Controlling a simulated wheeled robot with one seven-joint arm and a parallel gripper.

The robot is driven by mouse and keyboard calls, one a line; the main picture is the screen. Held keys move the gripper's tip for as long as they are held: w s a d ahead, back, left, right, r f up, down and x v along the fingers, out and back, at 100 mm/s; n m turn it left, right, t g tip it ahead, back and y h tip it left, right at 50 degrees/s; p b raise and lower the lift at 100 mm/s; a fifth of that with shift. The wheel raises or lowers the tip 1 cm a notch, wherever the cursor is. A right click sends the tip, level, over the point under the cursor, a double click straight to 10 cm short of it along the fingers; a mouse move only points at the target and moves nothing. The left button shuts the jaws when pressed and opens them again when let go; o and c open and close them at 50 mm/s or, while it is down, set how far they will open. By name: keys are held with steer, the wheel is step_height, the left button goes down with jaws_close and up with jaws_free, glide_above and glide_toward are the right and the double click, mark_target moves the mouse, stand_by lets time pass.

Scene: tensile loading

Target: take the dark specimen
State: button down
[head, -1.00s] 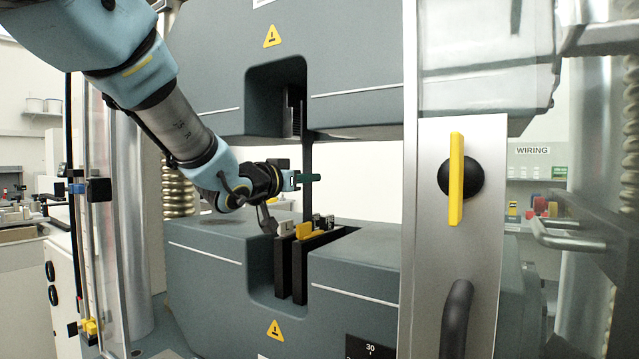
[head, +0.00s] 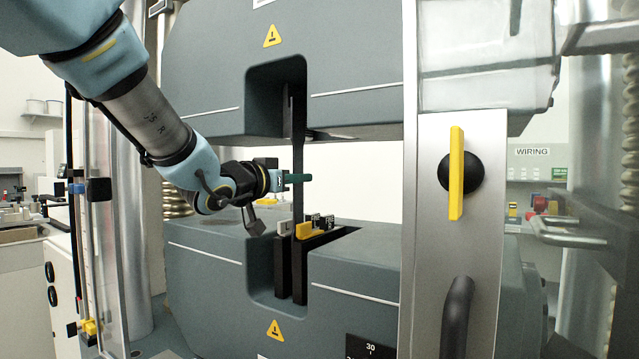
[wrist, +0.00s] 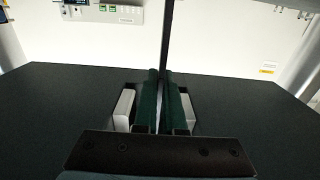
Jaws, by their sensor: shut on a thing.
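The dark specimen (head: 298,152) is a thin upright strip between the upper and lower heads of the testing machine in the head view. It also shows as a dark vertical strip in the wrist view (wrist: 166,40). My gripper (head: 297,178) reaches in from the left and its green fingers are shut on the specimen at mid height. In the wrist view the fingers (wrist: 164,100) stand on both sides of the strip. The specimen's top is in front of the dark upper recess (head: 280,82). Whether its lower end touches the lower jaws (head: 283,265) cannot be told.
A yellow lever (head: 311,230) and small pale blocks sit by the lower jaws, close under my gripper. A clear guard door with a metal panel (head: 480,300) and yellow handle (head: 456,172) stands at right. A transparent column is at left.

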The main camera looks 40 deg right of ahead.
steer(key=p+v, duration=0.1)
steer(key=v, duration=1.7)
steer(key=shift+p, duration=0.35)
stand_by(0.6)
steer(key=shift+a, duration=0.1)
